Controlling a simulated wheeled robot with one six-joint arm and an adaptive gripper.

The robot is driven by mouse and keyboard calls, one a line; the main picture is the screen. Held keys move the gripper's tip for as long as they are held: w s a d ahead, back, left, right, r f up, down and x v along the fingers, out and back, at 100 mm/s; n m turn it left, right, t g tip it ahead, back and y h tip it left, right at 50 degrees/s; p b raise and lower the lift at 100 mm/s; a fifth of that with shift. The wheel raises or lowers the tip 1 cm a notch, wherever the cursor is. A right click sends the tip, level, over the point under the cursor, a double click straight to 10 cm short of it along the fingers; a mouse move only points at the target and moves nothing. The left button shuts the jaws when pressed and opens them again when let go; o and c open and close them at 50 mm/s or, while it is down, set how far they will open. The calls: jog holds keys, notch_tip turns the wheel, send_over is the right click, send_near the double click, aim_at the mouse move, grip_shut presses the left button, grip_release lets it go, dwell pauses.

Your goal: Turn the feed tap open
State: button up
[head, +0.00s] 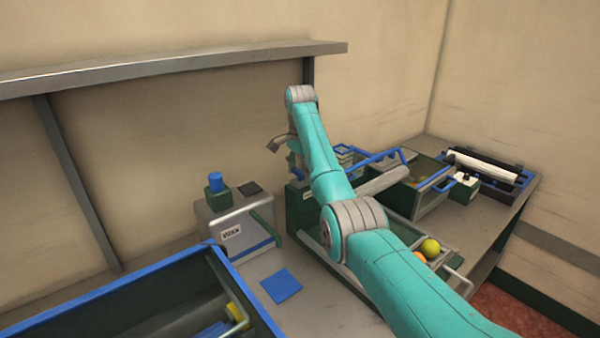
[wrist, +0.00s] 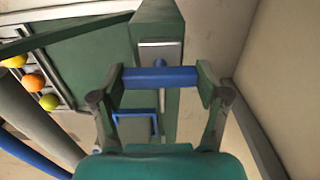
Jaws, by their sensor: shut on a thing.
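In the wrist view my gripper (wrist: 161,80) has its two dark green fingers closed on the ends of a blue bar (wrist: 160,77), which looks like the feed tap's handle. The bar lies crosswise in the picture, in front of a green housing (wrist: 158,22) with a pale plate. In the head view the green housing (head: 299,212) stands on the bench, and my teal arm hides the tap and most of my gripper.
In the wrist view several fruits, including an orange one (wrist: 33,83), lie on rails at the left. In the head view a grey box (head: 228,222) with a blue knob and a large blue-rimmed bin (head: 215,262) stand at the left. A shelf (head: 180,64) runs above.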

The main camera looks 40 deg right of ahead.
jog(key=shift+n, duration=0.4)
jog(key=n, duration=0.3)
jog(key=shift+n, duration=0.3)
jog(key=n, duration=0.4)
jog(key=shift+n, duration=0.3)
jog(key=n, duration=0.4)
jog(key=shift+n, duration=2.4)
jog(key=shift+f, duration=0.1)
jog(key=o, duration=1.2)
jog(key=shift+c, duration=0.2)
